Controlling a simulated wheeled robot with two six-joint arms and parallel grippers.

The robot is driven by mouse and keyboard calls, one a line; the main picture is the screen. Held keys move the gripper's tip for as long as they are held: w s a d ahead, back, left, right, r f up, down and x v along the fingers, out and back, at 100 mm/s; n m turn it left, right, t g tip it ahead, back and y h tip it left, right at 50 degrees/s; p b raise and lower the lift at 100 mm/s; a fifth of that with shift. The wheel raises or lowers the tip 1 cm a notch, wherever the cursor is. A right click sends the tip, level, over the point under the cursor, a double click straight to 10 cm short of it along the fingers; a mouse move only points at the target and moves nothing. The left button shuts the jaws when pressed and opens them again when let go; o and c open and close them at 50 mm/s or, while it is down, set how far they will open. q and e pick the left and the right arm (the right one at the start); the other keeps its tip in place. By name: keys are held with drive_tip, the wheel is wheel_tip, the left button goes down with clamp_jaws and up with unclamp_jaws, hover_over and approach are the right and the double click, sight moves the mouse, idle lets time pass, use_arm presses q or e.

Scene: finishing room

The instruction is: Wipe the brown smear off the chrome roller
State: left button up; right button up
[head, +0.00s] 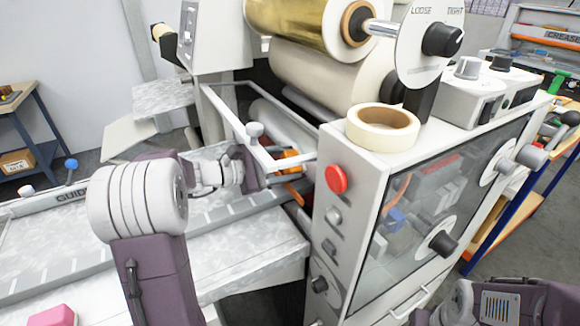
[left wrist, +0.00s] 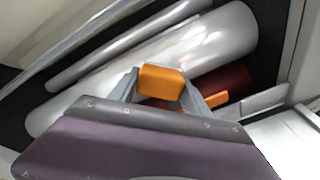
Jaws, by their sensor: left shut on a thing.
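My left gripper (head: 277,165) reaches into the machine's opening, under a white guard frame. It is shut on an orange block (left wrist: 161,82), which sits between its two fingers in the left wrist view. The block also shows partly in the head view (head: 289,156). The chrome roller (left wrist: 215,38) lies just beyond the block; whether they touch, I cannot tell. In the head view the roller (head: 283,124) is partly behind the guard frame. I see no brown smear on its visible part; the gripper and block hide some of it. My right gripper is out of view.
A dark red roller (left wrist: 228,84) lies beside the chrome one. The machine's side cabinet (head: 332,215) with a red button (head: 336,179) stands right of the gripper. A pink block (head: 53,316) lies on the feed table (head: 235,245).

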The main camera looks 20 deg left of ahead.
use_arm(q)
drive_tip(key=shift+w+a, duration=0.45)
drive_tip(key=shift+a, duration=0.05)
drive_tip(key=shift+w+a+r+p, duration=0.1)
drive_tip(key=shift+w+a+p, duration=0.15)
drive_tip(key=shift+a+p, duration=0.05)
drive_tip(key=shift+w+a+p, duration=0.35)
drive_tip(key=shift+w+a, duration=0.3)
drive_tip(key=shift+a, duration=0.05)
drive_tip(key=shift+w+a, duration=0.25)
drive_tip(key=shift+a, duration=0.05)
drive_tip(key=shift+s, duration=0.1)
drive_tip(key=shift+p+v, duration=0.35)
drive_tip(key=shift+v, duration=2.55)
drive_tip(key=shift+s, duration=0.1)
